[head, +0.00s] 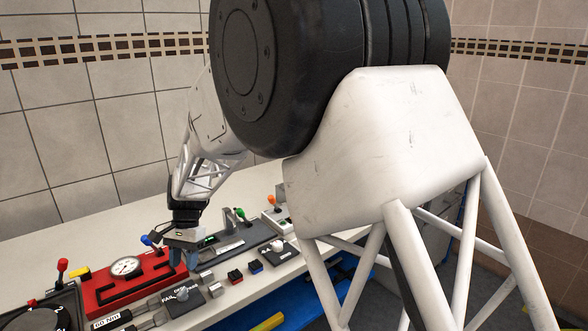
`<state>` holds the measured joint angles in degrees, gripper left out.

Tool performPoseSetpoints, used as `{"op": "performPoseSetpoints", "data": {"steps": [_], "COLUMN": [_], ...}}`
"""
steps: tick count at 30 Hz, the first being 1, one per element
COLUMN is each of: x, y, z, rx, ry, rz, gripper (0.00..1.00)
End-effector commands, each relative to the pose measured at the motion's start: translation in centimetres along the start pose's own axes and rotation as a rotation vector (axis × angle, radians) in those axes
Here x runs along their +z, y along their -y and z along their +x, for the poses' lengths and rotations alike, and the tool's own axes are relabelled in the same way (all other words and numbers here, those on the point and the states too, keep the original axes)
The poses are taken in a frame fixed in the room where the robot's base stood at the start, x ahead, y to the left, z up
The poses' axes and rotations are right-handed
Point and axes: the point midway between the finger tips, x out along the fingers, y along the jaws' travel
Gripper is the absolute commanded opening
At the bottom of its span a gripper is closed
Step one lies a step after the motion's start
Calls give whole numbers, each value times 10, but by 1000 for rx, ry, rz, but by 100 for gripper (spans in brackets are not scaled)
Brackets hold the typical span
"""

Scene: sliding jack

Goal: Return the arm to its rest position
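My gripper (180,258) shows in the head view at the end of my white arm, pointing down over the bench. It is low over the right end of a red panel (112,288) and beside small grey blocks. The fingers are small here and partly merge with the dark parts behind, so I cannot tell whether they are open or shut, or whether they touch anything. My large black joint and white arm link hide the upper middle and right of the view.
The white bench (78,238) carries a round gauge (126,267), a red-knobbed lever (62,266), a green-knobbed lever (240,213), an orange-knobbed lever (271,200) and several small blocks. A tiled wall (60,130) stands behind. A blue shelf (300,300) lies below the bench.

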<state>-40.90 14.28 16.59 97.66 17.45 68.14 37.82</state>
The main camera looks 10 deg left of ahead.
Motion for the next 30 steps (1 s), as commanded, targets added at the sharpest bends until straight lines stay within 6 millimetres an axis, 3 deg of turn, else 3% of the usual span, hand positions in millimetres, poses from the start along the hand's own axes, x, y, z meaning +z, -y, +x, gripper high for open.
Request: {"op": "performPoseSetpoints", "data": {"steps": [8,21,30], "x": [1,17,41], "y": [-41,-171,-260], "z": [-26,-88,-113], "rx": [-22,-74,-92], "ry": [-33,-148,-232], "rz": [-7,-32,-48], "gripper": [39,39,39]}}
